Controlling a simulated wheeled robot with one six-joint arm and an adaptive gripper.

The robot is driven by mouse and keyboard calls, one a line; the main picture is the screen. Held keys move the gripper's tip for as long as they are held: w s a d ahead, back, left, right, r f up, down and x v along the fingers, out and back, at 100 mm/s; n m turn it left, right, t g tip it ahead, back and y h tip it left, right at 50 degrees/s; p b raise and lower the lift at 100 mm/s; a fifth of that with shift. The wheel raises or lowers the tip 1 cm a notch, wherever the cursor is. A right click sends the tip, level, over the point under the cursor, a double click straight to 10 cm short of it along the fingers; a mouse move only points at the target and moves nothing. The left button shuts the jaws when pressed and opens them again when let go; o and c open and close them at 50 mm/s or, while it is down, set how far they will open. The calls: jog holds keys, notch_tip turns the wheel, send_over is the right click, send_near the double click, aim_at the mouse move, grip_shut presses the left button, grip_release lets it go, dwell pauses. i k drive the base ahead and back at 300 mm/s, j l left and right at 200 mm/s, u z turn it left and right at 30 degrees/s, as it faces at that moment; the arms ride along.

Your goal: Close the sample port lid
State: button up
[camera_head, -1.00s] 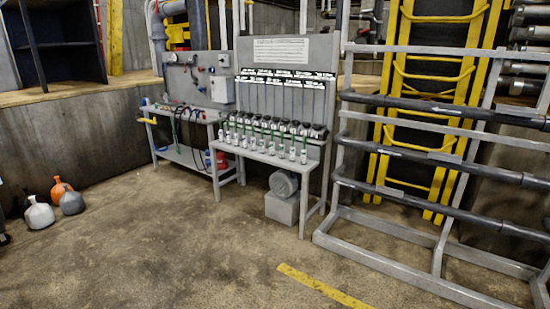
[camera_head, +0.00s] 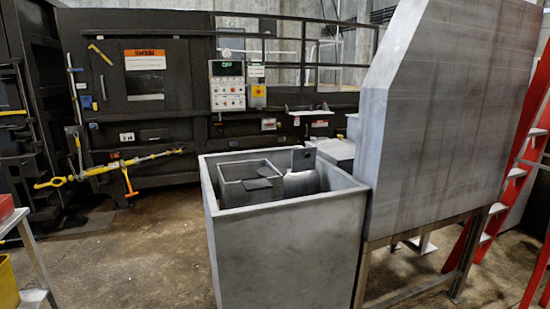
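I cannot make out which part is the sample port lid. A large dark compactor body (camera_head: 195,120) fills the back left. It carries a panel with an orange-topped sign (camera_head: 145,59), a control box with several buttons (camera_head: 227,86) and a small yellow box (camera_head: 258,96). A dark plate (camera_head: 145,92) sits low on the signed panel; I cannot tell whether it is a lid. My gripper is not in view.
A grey open-topped bin (camera_head: 285,250) with a smaller box (camera_head: 248,180) inside stands in the front middle. A tall grey metal housing (camera_head: 450,120) and a red ladder (camera_head: 507,190) are on the right. Bare floor (camera_head: 140,260) lies to the bin's left.

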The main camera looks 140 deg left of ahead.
aim_at(304, 159)
jog(key=u, duration=3.65)
